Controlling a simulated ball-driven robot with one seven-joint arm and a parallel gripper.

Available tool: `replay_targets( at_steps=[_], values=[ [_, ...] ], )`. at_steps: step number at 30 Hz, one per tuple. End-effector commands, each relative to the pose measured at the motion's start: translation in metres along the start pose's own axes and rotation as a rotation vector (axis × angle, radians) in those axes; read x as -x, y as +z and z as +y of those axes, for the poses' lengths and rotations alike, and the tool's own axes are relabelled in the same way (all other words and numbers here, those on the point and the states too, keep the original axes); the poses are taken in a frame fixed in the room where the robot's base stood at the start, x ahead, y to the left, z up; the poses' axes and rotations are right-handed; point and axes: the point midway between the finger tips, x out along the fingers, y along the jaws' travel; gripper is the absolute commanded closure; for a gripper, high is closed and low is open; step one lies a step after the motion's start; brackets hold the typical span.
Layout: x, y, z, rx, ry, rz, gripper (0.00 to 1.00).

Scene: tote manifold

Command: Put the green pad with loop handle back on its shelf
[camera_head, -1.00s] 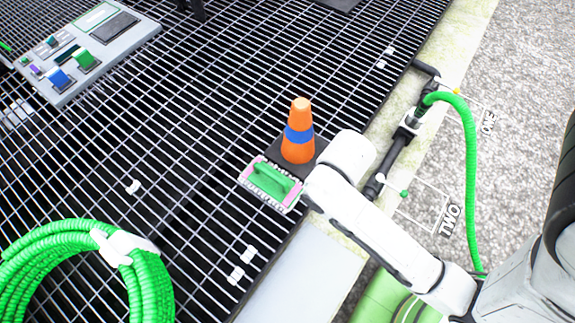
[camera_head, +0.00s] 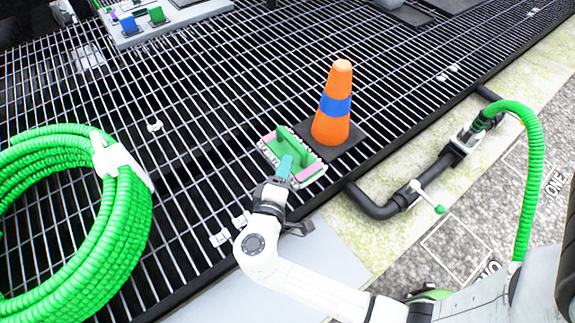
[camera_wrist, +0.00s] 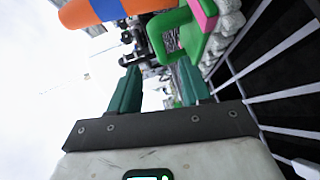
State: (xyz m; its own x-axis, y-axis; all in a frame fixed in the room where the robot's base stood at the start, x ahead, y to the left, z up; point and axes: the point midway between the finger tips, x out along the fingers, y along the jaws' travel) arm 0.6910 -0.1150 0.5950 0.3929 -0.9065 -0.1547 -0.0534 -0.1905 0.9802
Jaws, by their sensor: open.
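The green pad with loop handle (camera_head: 275,140) lies on the black grating, with pink and white edges, beside an orange cone. My gripper (camera_head: 287,166) is open at its near side, its teal fingers close to the handle. In the wrist view the pad's green loop handle (camera_wrist: 188,46) shows just beyond and between my fingertips (camera_wrist: 160,78). I cannot tell whether the fingers touch it. No shelf can be identified for certain.
The orange cone (camera_head: 329,128) with a blue band stands on a dark base right beside the pad. A coiled green hose (camera_head: 75,225) lies at left. A black pipe (camera_head: 430,180) with a valve runs at right. A grey panel (camera_head: 185,20) with small blocks is at the back left.

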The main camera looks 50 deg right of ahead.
Motion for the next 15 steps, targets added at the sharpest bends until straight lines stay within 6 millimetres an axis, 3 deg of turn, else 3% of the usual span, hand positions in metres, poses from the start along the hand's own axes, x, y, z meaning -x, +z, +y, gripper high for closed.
replay_targets(
  at_steps=[9,15],
  values=[
    [-0.044,-0.001,0.0,0.0,0.005,-0.001,0.52],
    [-0.057,0.0,0.001,0.0,0.004,0.0,0.52]
  ],
)
